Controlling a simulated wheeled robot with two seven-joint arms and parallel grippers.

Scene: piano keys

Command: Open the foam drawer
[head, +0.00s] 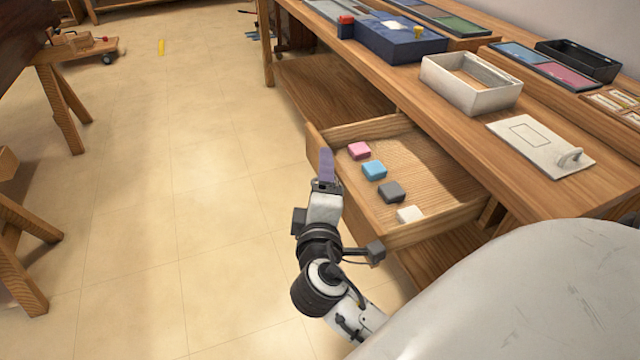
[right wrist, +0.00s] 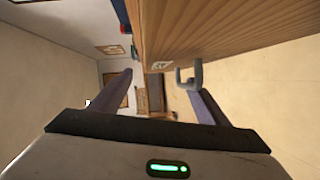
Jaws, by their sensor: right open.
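The wooden drawer (head: 326,160) is pulled out from under the workbench. Pink (head: 359,150), blue (head: 374,170), dark grey (head: 391,191) and white (head: 410,214) foam blocks lie inside it. My right gripper (head: 326,166) is beside the drawer's front panel, on the floor side. In the right wrist view its purple fingers (right wrist: 160,92) are apart with nothing gripped. A grey U-shaped handle (right wrist: 198,72) on the wooden front (right wrist: 220,30) shows close to the right-hand finger; I cannot tell whether they touch. My left gripper is not in view.
The bench top (head: 440,125) above the drawer holds an open white box (head: 450,92), a white plate with a handle (head: 530,150) and a blue box (head: 390,45). The tiled floor (head: 210,180) left of the drawer is clear. Wooden trestle legs (head: 60,105) stand at far left.

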